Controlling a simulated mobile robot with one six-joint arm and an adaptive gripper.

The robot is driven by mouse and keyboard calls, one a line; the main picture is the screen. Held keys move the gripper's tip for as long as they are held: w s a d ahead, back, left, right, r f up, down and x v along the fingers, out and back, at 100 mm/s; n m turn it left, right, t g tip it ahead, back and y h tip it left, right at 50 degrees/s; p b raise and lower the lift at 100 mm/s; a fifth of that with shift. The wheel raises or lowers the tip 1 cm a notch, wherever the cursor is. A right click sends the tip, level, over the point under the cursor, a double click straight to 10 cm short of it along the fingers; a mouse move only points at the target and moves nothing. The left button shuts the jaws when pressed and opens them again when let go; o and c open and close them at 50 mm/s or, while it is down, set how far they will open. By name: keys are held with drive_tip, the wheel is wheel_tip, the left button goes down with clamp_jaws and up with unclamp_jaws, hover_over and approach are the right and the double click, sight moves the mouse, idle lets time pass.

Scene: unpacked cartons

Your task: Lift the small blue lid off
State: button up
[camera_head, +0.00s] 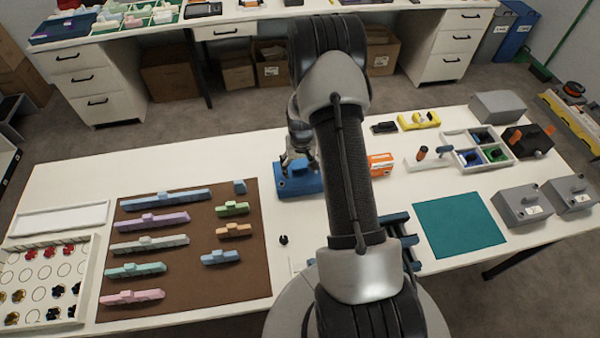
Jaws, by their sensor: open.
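A small blue box-like thing (299,184) stands on the white table, just left of my arm. It looks like the blue lid, but I cannot tell the lid from any body under it. My gripper (296,163) points down over its top, fingers apart. I cannot tell whether the fingers touch it or are around a knob, since the gripper covers part of the top. My arm hides what lies just to the right.
A brown mat (190,290) with several coloured bar-shaped pieces lies to the left. An orange-and-white box (381,164) stands right of my arm. A teal mat (459,224), a divided tray (478,146) and grey boxes (522,205) are further right.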

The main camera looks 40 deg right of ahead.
sight(300, 167)
drive_tip(key=c, duration=1.2)
wheel_tip(300, 167, up, 20)
drive_tip(key=p, duration=0.4)
